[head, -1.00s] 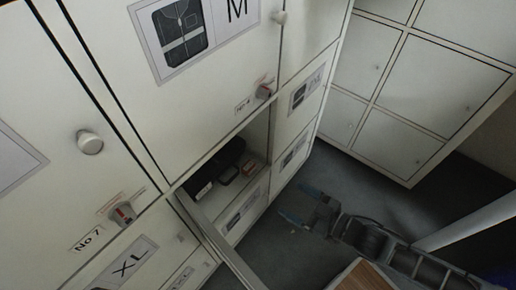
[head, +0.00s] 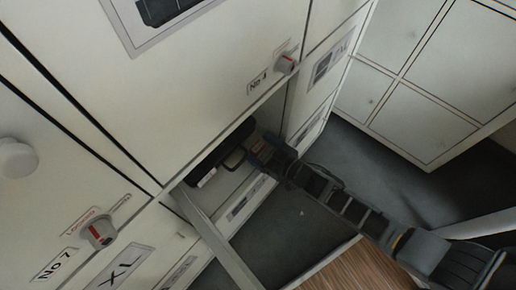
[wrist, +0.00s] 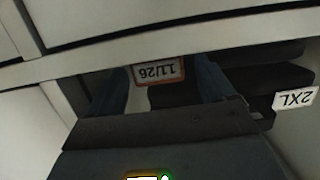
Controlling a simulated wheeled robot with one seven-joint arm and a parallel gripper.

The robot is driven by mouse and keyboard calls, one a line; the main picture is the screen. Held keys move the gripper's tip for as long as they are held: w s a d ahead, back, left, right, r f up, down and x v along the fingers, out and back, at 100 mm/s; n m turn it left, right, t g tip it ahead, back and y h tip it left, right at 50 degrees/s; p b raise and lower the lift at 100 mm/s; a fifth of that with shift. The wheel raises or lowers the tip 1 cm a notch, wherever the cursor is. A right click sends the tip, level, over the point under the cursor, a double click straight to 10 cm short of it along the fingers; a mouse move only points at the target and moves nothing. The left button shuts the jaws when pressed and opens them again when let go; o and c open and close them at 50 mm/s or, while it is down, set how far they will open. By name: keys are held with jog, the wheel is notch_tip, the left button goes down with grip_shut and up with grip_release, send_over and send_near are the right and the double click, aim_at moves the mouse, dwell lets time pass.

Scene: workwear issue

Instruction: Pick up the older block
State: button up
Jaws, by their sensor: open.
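A small block (wrist: 157,72) with a red-edged white label reading 11/26, upside down, sits inside the open locker compartment in the wrist view. My gripper (wrist: 162,88) is open, one bluish finger on each side of the block's front; I cannot tell whether they touch it. In the head view my gripper (head: 262,150) reaches into the compartment from the right and largely covers the block. No second dated block shows clearly, so I cannot compare ages.
Dark folded items (head: 218,160) lie left of my gripper in the compartment; a 2XL tag (wrist: 295,97) shows in the wrist view. The open door (head: 217,243) stands out at the left of the opening. Grey floor (head: 315,185) is clear.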

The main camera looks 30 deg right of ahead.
jog(key=shift+w+a+f, duration=0.15)
jog(key=shift+w+a, duration=0.05)
jog(key=shift+w, duration=0.45)
jog(key=c, duration=1)
